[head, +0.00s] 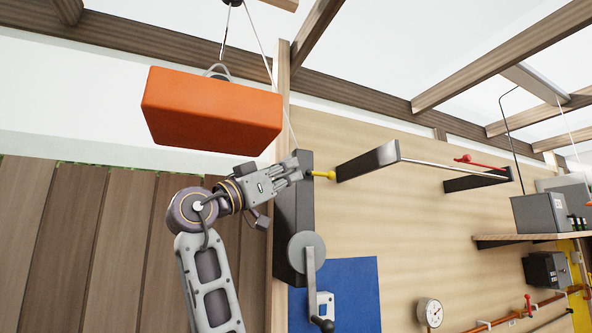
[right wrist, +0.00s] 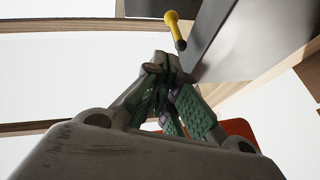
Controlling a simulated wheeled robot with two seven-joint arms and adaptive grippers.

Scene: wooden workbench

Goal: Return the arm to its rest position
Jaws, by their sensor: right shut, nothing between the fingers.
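My right gripper (head: 297,172) is raised in front of the wall, its fingers closed and empty. The fingers also show in the right wrist view (right wrist: 165,68), pressed together. A yellow knob (head: 322,174) sticks out just right of the fingertips, at the dark upright post (head: 292,215). In the right wrist view the yellow knob (right wrist: 172,22) is beyond the fingertips, with a visible gap. My right arm comes up from the bottom of the head view. My left gripper is not seen.
An orange block (head: 210,108) hangs from a hook and cable just above my right arm. A crank (head: 311,280) sits below the post. A dark bracket (head: 368,160) and a shelf (head: 530,238) with boxes stand to the right. Open space lies left, before a plank fence (head: 60,240).

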